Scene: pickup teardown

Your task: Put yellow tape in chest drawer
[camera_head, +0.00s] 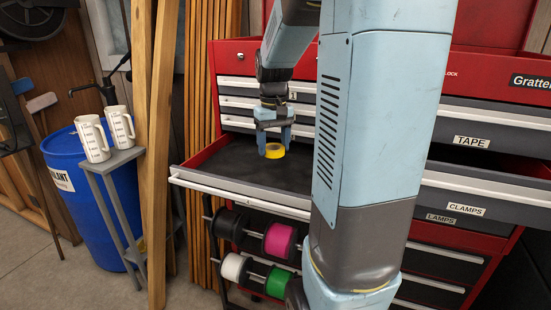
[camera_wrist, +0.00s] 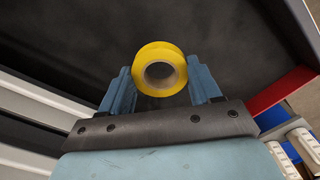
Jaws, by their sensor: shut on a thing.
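The yellow tape (camera_head: 274,150) is a small roll between the fingers of my gripper (camera_head: 275,146), over the open chest drawer (camera_head: 215,166). In the wrist view the tape (camera_wrist: 160,50) shows its round hole, with a blue finger of my gripper (camera_wrist: 160,85) on each side. My gripper is shut on the tape. The drawer's dark inside (camera_wrist: 60,50) lies behind the tape and looks empty where it shows. I cannot tell whether the tape touches the drawer floor. My arm hides the drawer's right part in the head view.
Another drawer labelled TAPE (camera_head: 472,141) is also open at the right, above ones labelled CLAMPS (camera_head: 466,209) and LAMPS. Coloured rolls (camera_head: 280,240) hang below the open drawer. Wooden posts (camera_head: 160,120), a grey stand with two white jugs (camera_head: 92,139) and a blue barrel (camera_head: 70,180) stand left.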

